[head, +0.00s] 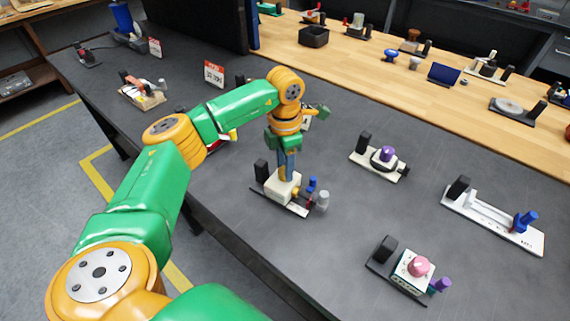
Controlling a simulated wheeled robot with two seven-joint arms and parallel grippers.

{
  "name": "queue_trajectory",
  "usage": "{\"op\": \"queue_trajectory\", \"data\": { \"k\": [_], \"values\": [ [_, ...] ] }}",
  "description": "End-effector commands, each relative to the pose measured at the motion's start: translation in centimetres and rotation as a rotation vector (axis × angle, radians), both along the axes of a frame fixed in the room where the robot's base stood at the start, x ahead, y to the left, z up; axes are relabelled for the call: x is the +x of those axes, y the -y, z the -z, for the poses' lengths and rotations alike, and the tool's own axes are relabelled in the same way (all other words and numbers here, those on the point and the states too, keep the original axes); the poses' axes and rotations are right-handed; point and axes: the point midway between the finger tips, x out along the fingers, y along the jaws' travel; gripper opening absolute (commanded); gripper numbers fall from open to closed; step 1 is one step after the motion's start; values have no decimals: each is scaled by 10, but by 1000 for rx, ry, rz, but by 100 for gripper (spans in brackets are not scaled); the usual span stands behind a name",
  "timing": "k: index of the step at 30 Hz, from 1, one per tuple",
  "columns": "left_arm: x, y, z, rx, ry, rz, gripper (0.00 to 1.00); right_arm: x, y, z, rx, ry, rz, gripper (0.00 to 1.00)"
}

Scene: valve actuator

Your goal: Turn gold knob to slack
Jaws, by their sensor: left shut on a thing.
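My left arm reaches in from the left, and its left gripper (287,176) points down onto a small cream valve unit (279,190) on the dark grey table. The gripper is shut on the gold knob, which is mostly hidden by the fingers. A small gold bit (296,191) shows beside the fingertips. The unit's dark base also carries a black post, a blue knob (312,183) and a grey cylinder (323,199). Any markings for slack are too small to read. My right gripper is not in view.
To the right stand a unit with a purple knob (387,154), a white slide unit with a blue knob (525,219) and a unit with a pink knob (418,266). The grey table (345,215) is clear between them. A wooden bench (455,100) behind holds several devices.

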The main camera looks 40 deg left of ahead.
Motion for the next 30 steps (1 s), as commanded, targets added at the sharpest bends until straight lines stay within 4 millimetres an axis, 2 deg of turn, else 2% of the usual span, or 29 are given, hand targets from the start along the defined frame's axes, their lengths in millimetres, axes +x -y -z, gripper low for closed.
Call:
{"op": "queue_trajectory", "data": {
  "k": [19, 20, 22, 23, 30],
  "values": [
    [0, 0, 0, 1, -1, -41, 0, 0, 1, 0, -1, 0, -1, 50],
    [0, 0, 0, 1, -1, -41, 49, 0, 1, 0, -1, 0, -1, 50],
    [0, 0, 0, 1, -1, -41, 68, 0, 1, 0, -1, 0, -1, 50],
    [0, 0, 0, 1, -1, -41, 72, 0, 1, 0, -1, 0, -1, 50],
    [0, 0, 0, 1, -1, -40, 72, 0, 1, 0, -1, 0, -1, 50]
  ]
}}
